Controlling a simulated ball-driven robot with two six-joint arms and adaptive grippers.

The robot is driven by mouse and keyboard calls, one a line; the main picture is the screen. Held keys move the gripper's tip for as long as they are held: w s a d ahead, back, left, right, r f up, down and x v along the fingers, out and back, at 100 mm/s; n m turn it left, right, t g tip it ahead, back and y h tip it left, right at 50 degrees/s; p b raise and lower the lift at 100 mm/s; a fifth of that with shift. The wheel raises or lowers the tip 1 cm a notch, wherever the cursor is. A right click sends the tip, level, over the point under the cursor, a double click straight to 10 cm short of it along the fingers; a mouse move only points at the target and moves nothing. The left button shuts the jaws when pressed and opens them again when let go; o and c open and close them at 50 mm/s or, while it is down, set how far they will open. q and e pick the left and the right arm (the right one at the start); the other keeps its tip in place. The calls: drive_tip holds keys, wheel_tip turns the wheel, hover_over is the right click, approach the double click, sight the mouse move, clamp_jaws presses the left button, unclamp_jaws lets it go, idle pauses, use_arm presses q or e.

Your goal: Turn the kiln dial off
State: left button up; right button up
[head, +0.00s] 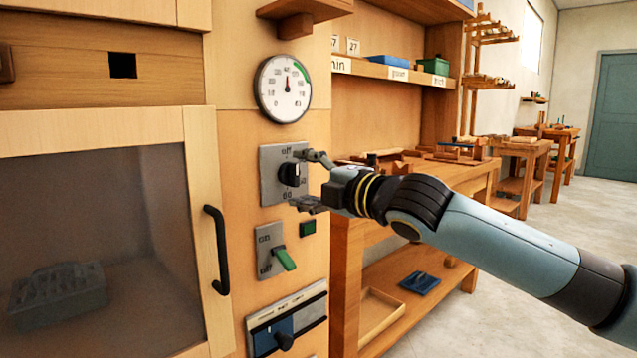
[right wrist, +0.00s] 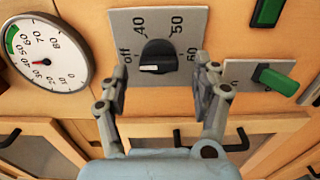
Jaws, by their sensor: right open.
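The kiln dial is a black knob (head: 289,174) on a grey plate (head: 269,190) on the wooden kiln front, marked off at the top and 60 at the bottom. In the right wrist view the knob (right wrist: 158,54) sits among the marks off, 40, 50 and 60, and its white line lies toward the off side. My right gripper (head: 300,179) is open in front of the dial, one finger above the knob and one below. In the right wrist view its fingers (right wrist: 161,82) stand apart with the knob beyond the gap. No contact is visible. My left gripper is not in view.
A round gauge (head: 284,89) is above the dial. A green-lever switch (head: 284,259) and a slider panel (head: 287,318) are below. The glazed kiln door (head: 100,230) with a black handle (head: 217,250) is at left. Shelves and a workbench (head: 480,180) stand behind my right arm.

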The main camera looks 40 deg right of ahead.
drive_tip(key=shift+s+d, duration=0.15)
drive_tip(key=shift+s, duration=2.4)
